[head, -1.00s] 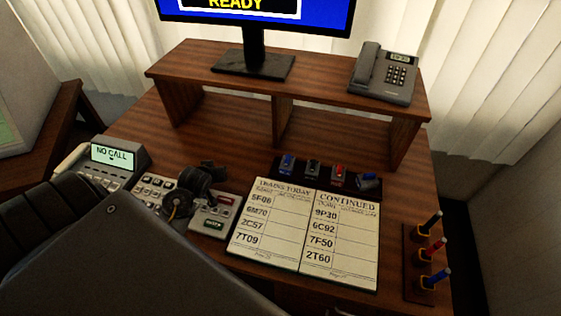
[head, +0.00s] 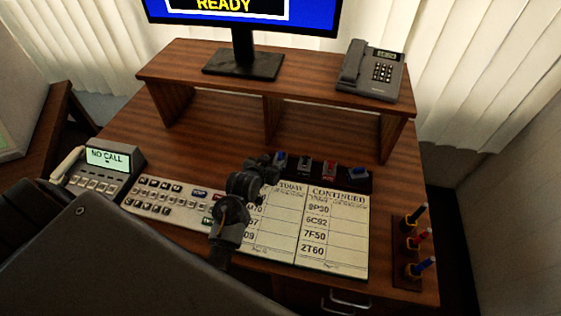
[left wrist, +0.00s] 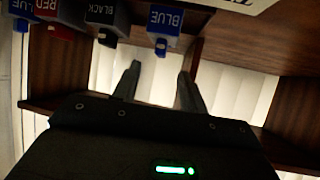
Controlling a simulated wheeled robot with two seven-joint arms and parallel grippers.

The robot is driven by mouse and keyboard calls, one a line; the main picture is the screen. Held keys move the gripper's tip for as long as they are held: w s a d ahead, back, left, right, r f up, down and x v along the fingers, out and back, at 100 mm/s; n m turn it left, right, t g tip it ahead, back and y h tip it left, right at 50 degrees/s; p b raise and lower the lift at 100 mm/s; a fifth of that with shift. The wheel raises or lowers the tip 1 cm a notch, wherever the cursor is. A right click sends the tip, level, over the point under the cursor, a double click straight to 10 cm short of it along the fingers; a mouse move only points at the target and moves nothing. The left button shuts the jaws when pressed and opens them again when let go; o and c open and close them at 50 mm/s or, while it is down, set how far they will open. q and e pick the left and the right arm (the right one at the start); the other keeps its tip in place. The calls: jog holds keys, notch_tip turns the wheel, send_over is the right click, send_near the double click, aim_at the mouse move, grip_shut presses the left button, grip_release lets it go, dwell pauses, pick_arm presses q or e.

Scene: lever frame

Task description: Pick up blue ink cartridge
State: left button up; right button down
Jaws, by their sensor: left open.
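A blue ink cartridge (head: 280,160) stands at the left end of a dark holder (head: 346,183) behind the open book. In the left wrist view, this cartridge, labelled BLUE (left wrist: 165,20), is just ahead of my fingers, a little to one side of their middle. Another blue cartridge (head: 360,173) sits at the holder's right end. A black cartridge (head: 305,164) and a red one (head: 329,168) stand between them. My left gripper (head: 266,160) is close to the left blue cartridge, apart from it. Its fingers (left wrist: 158,74) are open and empty. My right gripper is out of view.
The paper train book (head: 335,235) lies right of and below my gripper. A pen stand (head: 410,250) is at the right edge. A keyboard panel (head: 165,200) and a phone unit (head: 105,170) are left. A wooden shelf (head: 250,85) with monitor and telephone (head: 373,70) stands behind.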

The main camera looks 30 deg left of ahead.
aim_at(280, 155)
pick_arm(q)
jog(key=shift+p+x, duration=0.6)
jog(key=shift+x, duration=2.2)
jog(key=shift+s, duration=0.1)
grip_shut()
